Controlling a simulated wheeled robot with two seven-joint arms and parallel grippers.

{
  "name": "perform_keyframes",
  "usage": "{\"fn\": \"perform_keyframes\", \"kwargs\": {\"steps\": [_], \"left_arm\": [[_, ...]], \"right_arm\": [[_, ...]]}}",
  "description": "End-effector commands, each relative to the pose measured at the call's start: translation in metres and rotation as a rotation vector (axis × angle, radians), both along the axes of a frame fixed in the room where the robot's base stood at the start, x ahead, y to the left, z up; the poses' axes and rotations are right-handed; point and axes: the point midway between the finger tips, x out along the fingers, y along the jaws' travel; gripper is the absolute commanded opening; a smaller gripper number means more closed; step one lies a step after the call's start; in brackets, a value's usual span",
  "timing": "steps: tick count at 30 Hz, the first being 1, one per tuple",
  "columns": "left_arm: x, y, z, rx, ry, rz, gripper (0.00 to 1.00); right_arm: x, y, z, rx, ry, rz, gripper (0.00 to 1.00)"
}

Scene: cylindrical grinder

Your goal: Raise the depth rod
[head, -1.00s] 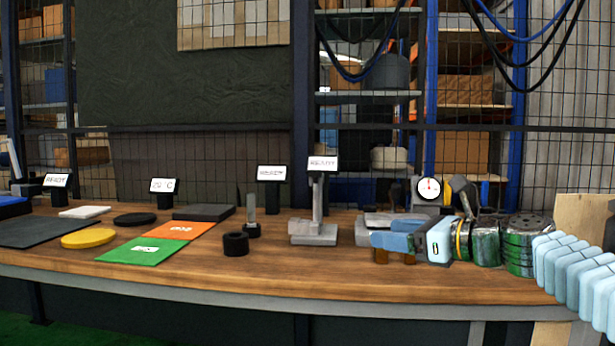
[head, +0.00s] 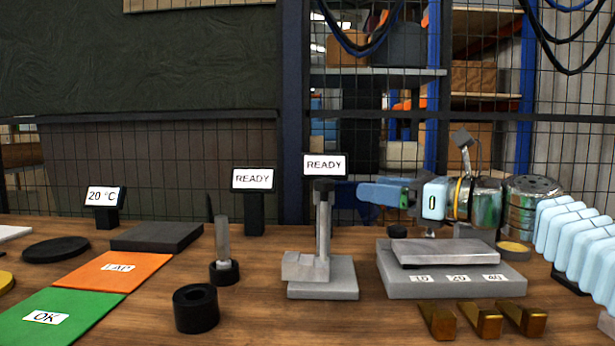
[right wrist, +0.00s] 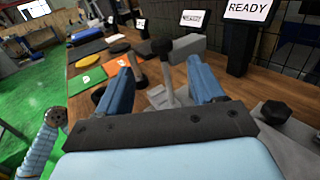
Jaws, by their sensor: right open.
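A grey gauge stand (head: 323,278) stands on the bench, with an upright metal rod (head: 323,230) and a black cap (head: 324,185) on top. I take this rod as the depth rod. My right gripper (head: 366,193) is just right of the stand's top, at about cap height. It is open and empty. In the right wrist view, the stand's black cap (right wrist: 162,47) and rod (right wrist: 167,85) show in the gap between the blue fingers of the right gripper (right wrist: 164,62). I cannot tell whether the fingers touch it. My left gripper does not show.
A small READY screen (head: 324,166) stands close behind the stand. A grey block (head: 450,285) marked with numbers and several brass pieces (head: 438,322) are to the right. A pin in a black holder (head: 222,250) and a black ring (head: 195,308) are to the left.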

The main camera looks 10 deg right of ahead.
Motion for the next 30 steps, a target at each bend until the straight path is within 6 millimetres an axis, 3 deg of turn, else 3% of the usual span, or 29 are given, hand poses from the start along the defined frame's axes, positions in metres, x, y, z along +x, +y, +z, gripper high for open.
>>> {"fn": "perform_keyframes", "kwargs": {"steps": [5,21,30], "left_arm": [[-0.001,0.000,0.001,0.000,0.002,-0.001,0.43],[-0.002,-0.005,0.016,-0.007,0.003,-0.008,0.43],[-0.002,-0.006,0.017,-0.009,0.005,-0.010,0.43]], "right_arm": [[0.010,0.009,0.000,-0.001,0.001,0.002,0.67],[0.095,0.080,0.001,-0.001,0.001,0.002,0.67],[0.106,0.090,0.000,-0.001,0.001,0.000,0.67]]}}
